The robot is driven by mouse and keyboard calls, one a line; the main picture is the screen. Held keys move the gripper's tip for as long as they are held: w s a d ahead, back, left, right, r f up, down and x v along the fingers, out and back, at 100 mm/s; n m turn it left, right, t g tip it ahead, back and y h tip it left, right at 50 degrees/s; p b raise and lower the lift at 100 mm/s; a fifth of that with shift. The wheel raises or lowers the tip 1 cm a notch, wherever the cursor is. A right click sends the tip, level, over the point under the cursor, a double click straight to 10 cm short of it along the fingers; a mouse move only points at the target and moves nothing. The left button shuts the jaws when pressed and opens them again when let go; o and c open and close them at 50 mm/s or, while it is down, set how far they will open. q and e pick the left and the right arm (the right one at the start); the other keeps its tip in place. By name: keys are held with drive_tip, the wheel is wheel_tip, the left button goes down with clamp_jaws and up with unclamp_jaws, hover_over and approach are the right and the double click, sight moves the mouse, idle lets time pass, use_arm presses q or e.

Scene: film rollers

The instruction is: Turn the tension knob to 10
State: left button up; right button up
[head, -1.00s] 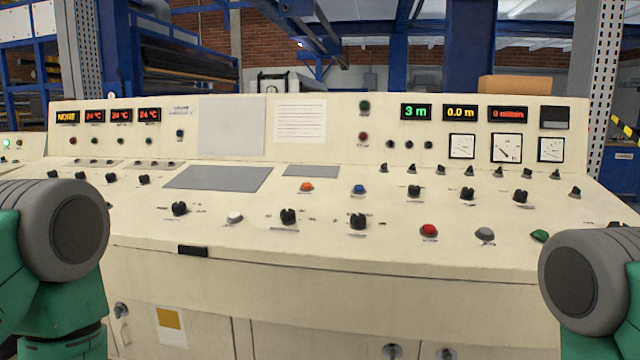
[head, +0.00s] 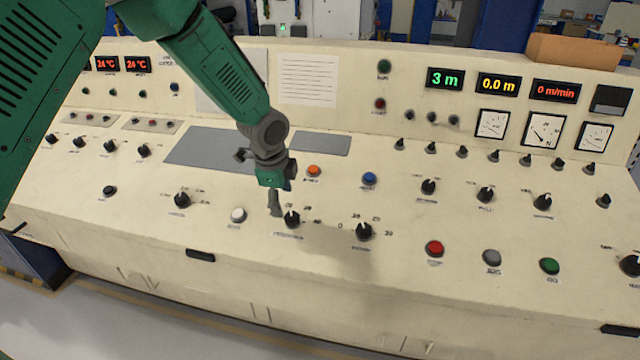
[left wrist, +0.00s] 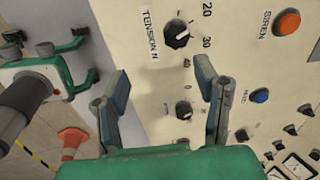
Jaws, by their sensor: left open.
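The tension knob (head: 291,219) is a black knob on the sloping cream panel, with a number scale around it. In the left wrist view the knob (left wrist: 177,35) sits beside the label "TENSION N", with 20 and 30 readable. Its white pointer mark faces the number side; the exact value is hard to tell. My left gripper (head: 278,197) is over the panel just above and left of the knob, fingers pointing down. Its two fingers (left wrist: 163,78) are spread and empty, and the knob is not between them.
A second black knob (head: 363,232) stands to the right. A white button (head: 238,215) is to the left. An orange button (head: 314,171) and a blue button (head: 369,179) lie behind. Displays (head: 445,79) line the upright back panel. An orange cone (left wrist: 70,140) stands on the floor.

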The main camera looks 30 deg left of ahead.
sight(292, 216)
use_arm(q)
drive_tip(key=shift+m, duration=0.3)
drive_tip(key=w+f, duration=0.1)
drive_tip(key=f, duration=0.2)
drive_tip(key=w+f+p, duration=0.1)
drive_tip(key=w+f, duration=0.1)
drive_tip(key=f, duration=0.1)
drive_tip(key=w+a+f, duration=0.1)
drive_tip(key=w+f, duration=0.1)
drive_tip(key=f, duration=0.1)
drive_tip(key=shift+f, duration=0.3)
drive_tip(key=shift+w+a+f, duration=0.1)
drive_tip(key=shift+f, duration=0.5)
drive_tip(key=shift+r, duration=0.1)
drive_tip(key=c, duration=1.1)
